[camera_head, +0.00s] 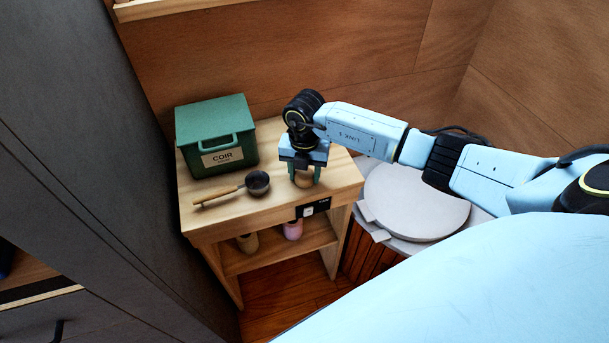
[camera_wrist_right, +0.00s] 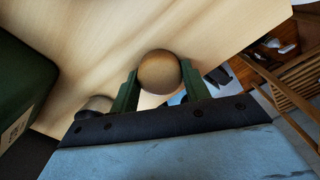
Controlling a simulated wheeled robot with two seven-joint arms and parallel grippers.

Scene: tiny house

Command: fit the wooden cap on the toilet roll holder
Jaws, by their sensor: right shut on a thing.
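The round wooden cap (camera_head: 303,181) is between the green fingers of my right gripper (camera_head: 303,176), over the right part of the small wooden stand's top. In the right wrist view the cap (camera_wrist_right: 158,72) is a brown ball with a green finger against each side, and the gripper (camera_wrist_right: 158,88) is shut on it. I cannot tell whether the cap touches the stand top. I cannot make out the toilet roll holder in either view. My left gripper is not in view.
A green COIR box (camera_head: 216,138) stands at the back left of the wooden stand (camera_head: 222,218). A dark scoop (camera_head: 257,183) with a wooden handle lies in front of it. A round pale lid (camera_head: 418,203) is to the right. A pink item (camera_head: 292,230) sits on the lower shelf.

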